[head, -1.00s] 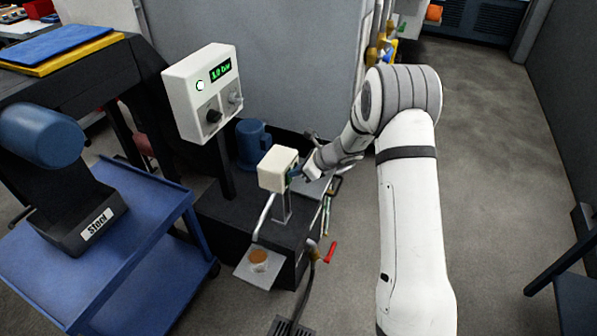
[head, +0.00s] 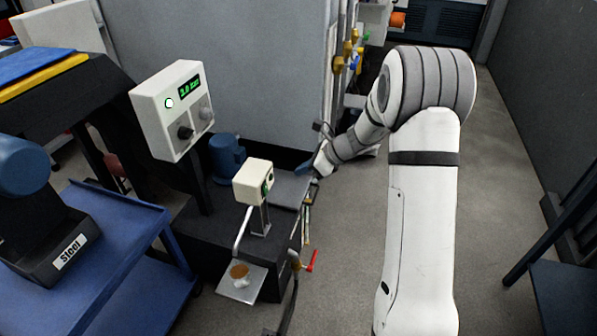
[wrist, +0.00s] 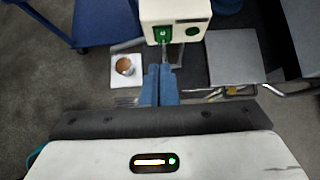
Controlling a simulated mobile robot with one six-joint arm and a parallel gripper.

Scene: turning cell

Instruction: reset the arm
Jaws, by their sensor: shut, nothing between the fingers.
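My gripper (wrist: 159,84) shows in the wrist view as two blue fingers held together with nothing between them. Its fingertips point toward the small cream box (wrist: 175,14) with a green switch and a round green button, and a gap of floor and dark base shows around them. In the head view my gripper (head: 303,170) is to the right of the cream box (head: 253,182), apart from it. My arm comes down from the upper right of that view.
A metal plate with a small brown-topped cup (head: 240,271) sits below the cream box. A control panel (head: 172,108) with a lit display stands behind it. A blue cart (head: 120,240) bears a bin labelled Steel (head: 50,245). Open floor (head: 335,250) lies right of the black base.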

